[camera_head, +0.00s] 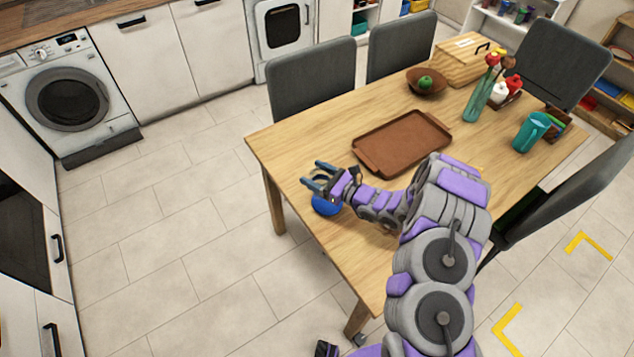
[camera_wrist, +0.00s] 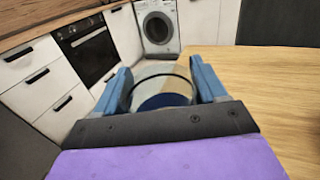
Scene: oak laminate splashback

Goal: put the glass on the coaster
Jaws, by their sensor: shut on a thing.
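My gripper (camera_head: 316,174) is over the near left end of the wooden table, its two blue fingers shut on the clear glass. In the wrist view the glass shows as a see-through round rim (camera_wrist: 163,76) between the fingers. The round blue coaster (camera_head: 325,207) is just below the gripper in the head view, partly covered by it. Blue also shows through the glass in the wrist view (camera_wrist: 165,101). I cannot tell whether the glass's base touches the coaster.
A brown tray (camera_head: 402,142) lies mid-table beyond my arm. Farther back are a bowl with a green fruit (camera_head: 426,85), a wooden box (camera_head: 463,60), a vase with flowers (camera_head: 478,101) and a teal jug (camera_head: 532,132). Grey chairs surround the table (camera_head: 285,140).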

